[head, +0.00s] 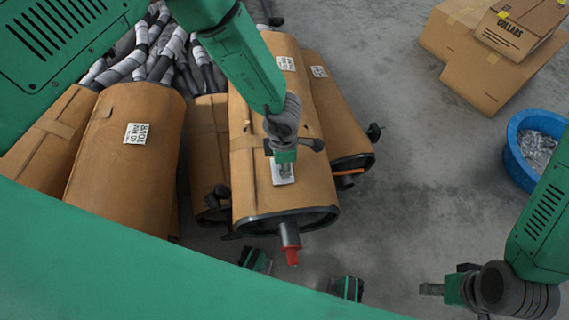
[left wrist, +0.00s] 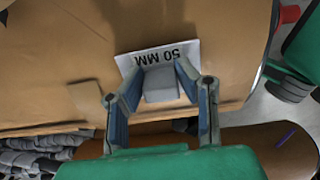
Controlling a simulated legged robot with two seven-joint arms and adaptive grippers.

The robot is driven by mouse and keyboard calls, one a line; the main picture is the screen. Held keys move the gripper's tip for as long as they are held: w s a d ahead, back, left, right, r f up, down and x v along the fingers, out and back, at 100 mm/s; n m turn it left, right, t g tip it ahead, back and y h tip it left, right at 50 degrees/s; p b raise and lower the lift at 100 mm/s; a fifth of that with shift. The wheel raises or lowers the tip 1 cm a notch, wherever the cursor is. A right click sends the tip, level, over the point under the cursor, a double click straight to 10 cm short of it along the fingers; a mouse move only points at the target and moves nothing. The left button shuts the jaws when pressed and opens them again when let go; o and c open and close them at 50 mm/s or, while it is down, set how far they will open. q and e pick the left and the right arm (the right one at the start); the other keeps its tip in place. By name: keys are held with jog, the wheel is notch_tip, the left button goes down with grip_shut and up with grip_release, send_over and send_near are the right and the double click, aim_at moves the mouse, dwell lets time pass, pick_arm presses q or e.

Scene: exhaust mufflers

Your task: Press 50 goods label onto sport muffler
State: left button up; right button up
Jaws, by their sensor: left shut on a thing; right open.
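The wrapped brown muffler (head: 265,200) with a red-tipped outlet lies in the middle of the head view. A white label (head: 283,171) lies on its wrapping; in the left wrist view the label (left wrist: 165,55) reads "50 MM". My left gripper (head: 284,158) is over this label. In the left wrist view its blue fingers (left wrist: 158,82) are shut on a small grey block (left wrist: 160,85), which covers the label's lower part. I cannot tell whether the block touches the label. My right gripper (head: 430,289) is open at the lower right, away from the mufflers.
Another wrapped muffler (head: 120,180) with a label reading "60 MM TOUR" lies at the left. More wrapped mufflers and grey pipes lie around. Cardboard boxes (head: 475,75) stand at the upper right. A blue tub (head: 512,150) is at the right. The floor between is clear.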

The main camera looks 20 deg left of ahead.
pick_arm(q)
jog(key=shift+r+p, duration=2.75)
jog(key=shift+r, duration=0.4)
jog(key=shift+r+p, duration=0.35)
jog(key=shift+r, duration=0.15)
notch_tip(320, 180, down, 6)
jog(key=b, duration=0.5)
jog(key=shift+r, duration=0.2)
jog(key=shift+d+f+b, duration=0.1)
jog(key=shift+f+b, duration=0.4)
jog(key=shift+f, duration=0.4)
jog(key=shift+f, duration=0.4)
jog(key=shift+r+p, duration=0.4)
jog(key=shift+r, duration=0.2)
